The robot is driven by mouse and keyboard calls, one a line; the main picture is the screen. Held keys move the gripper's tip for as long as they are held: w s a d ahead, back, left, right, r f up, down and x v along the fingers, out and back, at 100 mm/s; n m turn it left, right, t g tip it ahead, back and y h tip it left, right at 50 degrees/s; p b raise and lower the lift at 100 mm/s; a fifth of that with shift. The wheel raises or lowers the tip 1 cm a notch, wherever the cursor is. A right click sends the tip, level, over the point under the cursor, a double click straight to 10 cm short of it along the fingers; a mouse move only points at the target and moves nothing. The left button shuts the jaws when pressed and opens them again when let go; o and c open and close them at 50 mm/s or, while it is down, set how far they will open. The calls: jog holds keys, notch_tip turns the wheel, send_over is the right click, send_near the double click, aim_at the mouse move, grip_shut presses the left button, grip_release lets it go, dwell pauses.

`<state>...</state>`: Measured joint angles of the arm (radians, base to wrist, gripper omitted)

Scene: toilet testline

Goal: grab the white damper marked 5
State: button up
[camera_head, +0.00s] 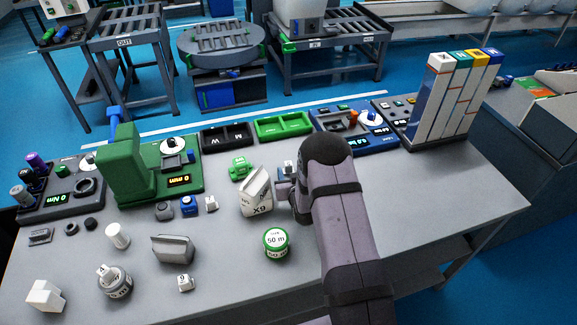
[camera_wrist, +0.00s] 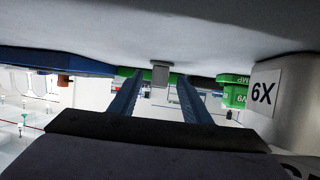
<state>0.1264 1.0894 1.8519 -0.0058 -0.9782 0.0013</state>
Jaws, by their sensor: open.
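A small white block (camera_head: 288,167), possibly the damper, stands just beyond my gripper (camera_head: 281,190) in the head view; its marking is not legible. In the wrist view, which shows the table upside down, a small pale grey-white block (camera_wrist: 160,73) appears between the two blue fingers of my gripper (camera_wrist: 159,80). The fingers are apart and hold nothing. Other small white pieces stand on the table: one (camera_head: 211,203) near the green machine and one (camera_head: 184,283) at the front with a dark mark I cannot read surely.
A white container marked X9 (camera_head: 256,197) stands close left of my gripper and shows in the wrist view (camera_wrist: 290,95). A green piece (camera_head: 240,169) is behind it. A green-lidded round weight (camera_head: 275,242) stands nearer the front.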

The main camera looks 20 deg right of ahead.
aim_at(289, 166)
jog(key=shift+x, duration=1.4)
jog(key=c, duration=0.9)
jog(key=shift+r, duration=0.2)
jog(key=shift+r+b, duration=0.95)
jog(key=shift+r, duration=3.9)
